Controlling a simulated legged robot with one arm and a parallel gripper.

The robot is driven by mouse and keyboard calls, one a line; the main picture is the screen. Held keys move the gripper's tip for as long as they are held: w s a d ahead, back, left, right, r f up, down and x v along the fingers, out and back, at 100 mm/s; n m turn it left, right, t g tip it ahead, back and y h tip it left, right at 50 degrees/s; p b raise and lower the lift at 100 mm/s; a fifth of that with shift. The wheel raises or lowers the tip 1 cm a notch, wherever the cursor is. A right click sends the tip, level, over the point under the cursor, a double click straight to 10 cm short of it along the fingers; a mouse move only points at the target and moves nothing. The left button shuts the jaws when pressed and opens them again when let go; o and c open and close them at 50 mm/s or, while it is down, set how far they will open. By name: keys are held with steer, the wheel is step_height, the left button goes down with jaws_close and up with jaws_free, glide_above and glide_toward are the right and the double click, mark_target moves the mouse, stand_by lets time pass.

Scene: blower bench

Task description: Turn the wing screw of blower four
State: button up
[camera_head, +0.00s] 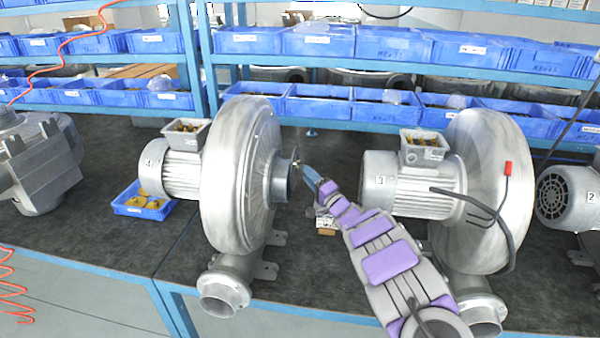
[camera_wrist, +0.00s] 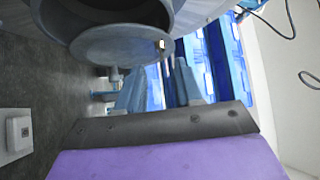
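Blower four (camera_head: 240,175), marked "4" on its motor, is a grey metal blower left of centre in the head view. Its inlet pipe (camera_head: 281,183) faces right, with a thin round flap at its mouth. A small brass-coloured piece, apparently the wing screw (camera_head: 299,163), sits at the flap. In the wrist view, the flap (camera_wrist: 115,46) is at the top, with the small screw (camera_wrist: 160,44) on its right edge. My gripper (camera_head: 308,172) is close to the screw. Its two blue fingers (camera_wrist: 160,72) are apart with nothing between them. Contact with the screw cannot be told.
Blower three (camera_head: 480,185) stands just right of my arm. A blue tray (camera_head: 130,207) with yellow parts lies left of blower four. Shelves with blue bins (camera_head: 320,104) run behind. A small box (camera_head: 325,224) lies on the dark bench (camera_head: 200,250) under my gripper.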

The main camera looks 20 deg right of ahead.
mark_target(294, 164)
steer(key=w+a, duration=0.1)
steer(key=w, duration=0.1)
steer(key=w+a+r+b, duration=0.1)
steer(key=shift+w+a+r, duration=0.15)
steer(key=shift+w+a, duration=0.05)
steer(key=shift+w, duration=0.2)
steer(key=shift+w+d+f, duration=0.15)
steer(key=shift+d, duration=0.35)
steer(key=shift+w+d+f, duration=0.1)
steer(key=shift+d+f, duration=0.05)
steer(key=shift+d, duration=0.55)
steer(key=shift+c, duration=0.3)
steer(key=shift+s+a+r, duration=0.15)
steer(key=shift+a, duration=0.5)
steer(key=c, duration=0.5)
steer(key=shift+a, duration=0.15)
jaws_close()
